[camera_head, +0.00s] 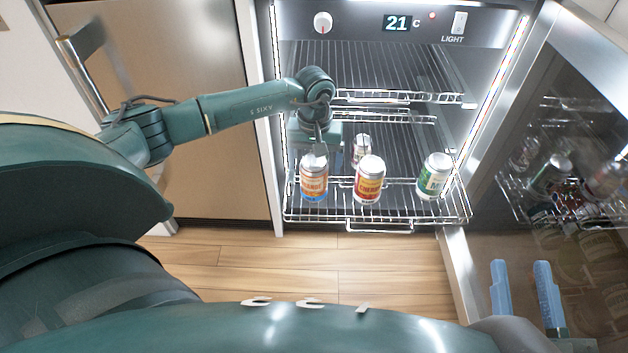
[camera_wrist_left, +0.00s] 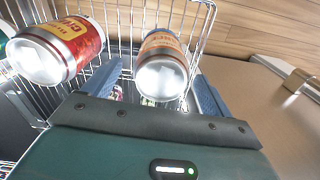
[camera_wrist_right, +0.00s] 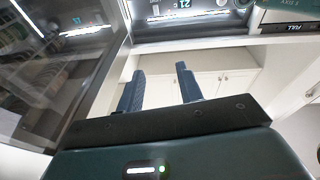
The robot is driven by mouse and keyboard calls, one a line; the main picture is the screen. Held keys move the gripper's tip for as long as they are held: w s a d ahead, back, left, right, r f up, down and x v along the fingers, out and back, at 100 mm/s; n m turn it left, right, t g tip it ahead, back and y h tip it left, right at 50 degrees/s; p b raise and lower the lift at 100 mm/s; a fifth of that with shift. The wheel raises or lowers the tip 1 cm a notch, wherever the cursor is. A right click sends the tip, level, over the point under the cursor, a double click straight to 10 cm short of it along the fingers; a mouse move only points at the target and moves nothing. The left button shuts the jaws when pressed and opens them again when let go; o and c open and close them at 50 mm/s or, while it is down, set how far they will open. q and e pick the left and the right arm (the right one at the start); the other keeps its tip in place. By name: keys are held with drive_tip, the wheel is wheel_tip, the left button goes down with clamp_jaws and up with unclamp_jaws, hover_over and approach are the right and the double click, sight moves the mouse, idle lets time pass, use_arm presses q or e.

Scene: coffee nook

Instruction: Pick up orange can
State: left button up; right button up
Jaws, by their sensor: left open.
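The orange can (camera_head: 314,180) stands at the left front of the fridge's lower wire shelf, with an orange and blue label. My left gripper (camera_head: 319,147) reaches into the fridge just behind and above it. In the left wrist view the orange can (camera_wrist_left: 161,66) lies between the two spread blue fingers (camera_wrist_left: 158,84) of my left gripper, which is open; I cannot tell whether they touch it. My right gripper (camera_head: 521,268) is open and empty at the lower right, in front of the fridge door; its fingers (camera_wrist_right: 160,74) also show apart in the right wrist view.
A red and yellow can (camera_head: 369,181) stands close on the right of the orange can. A green and white can (camera_head: 434,177) stands farther right, and another can (camera_head: 361,150) stands behind. The open fridge door (camera_head: 560,130) is on the right. Wire shelves (camera_head: 400,65) hang above.

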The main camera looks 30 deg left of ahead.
use_arm(q)
wheel_tip(320, 180, down, 4)
drive_tip(key=shift+s+f+b, duration=0.15)
drive_tip(key=shift+b, duration=0.75)
drive_tip(key=shift+f, duration=0.15)
drive_tip(key=c, duration=1.4)
use_arm(e)
drive_tip(key=shift+w+r+y, duration=0.1)
drive_tip(key=shift+r+y, duration=0.05)
drive_tip(key=shift+y, duration=0.35)
use_arm(q)
drive_tip(key=shift+o, duration=0.2)
